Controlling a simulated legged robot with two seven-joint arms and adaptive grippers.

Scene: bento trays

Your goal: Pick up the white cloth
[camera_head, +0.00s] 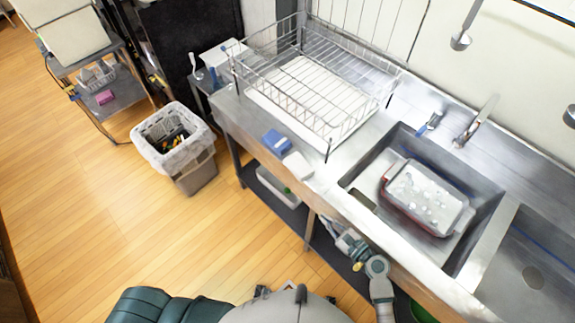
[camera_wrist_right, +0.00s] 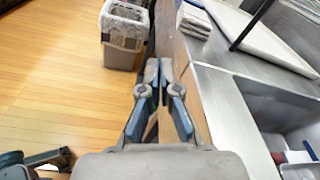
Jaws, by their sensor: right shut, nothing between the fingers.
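The white cloth (camera_head: 298,165) lies folded on the steel counter near its front edge, right beside a blue folded cloth or sponge (camera_head: 276,142). The white cloth also shows at the top of the right wrist view (camera_wrist_right: 194,20). My right gripper (camera_head: 334,227) is in front of the counter's front edge, to the lower right of the white cloth and apart from it. In the right wrist view its fingertips (camera_wrist_right: 158,68) are together, with nothing between them. Some dark parts low in both views may be my left gripper, but I cannot make out its fingers.
A wire dish rack (camera_head: 310,90) on a white tray stands behind the cloths. The sink (camera_head: 480,195) to the right holds a red-rimmed tray (camera_head: 465,222). A lined bin (camera_head: 190,165) stands on the floor at left. The counter edge lies close beside my right gripper.

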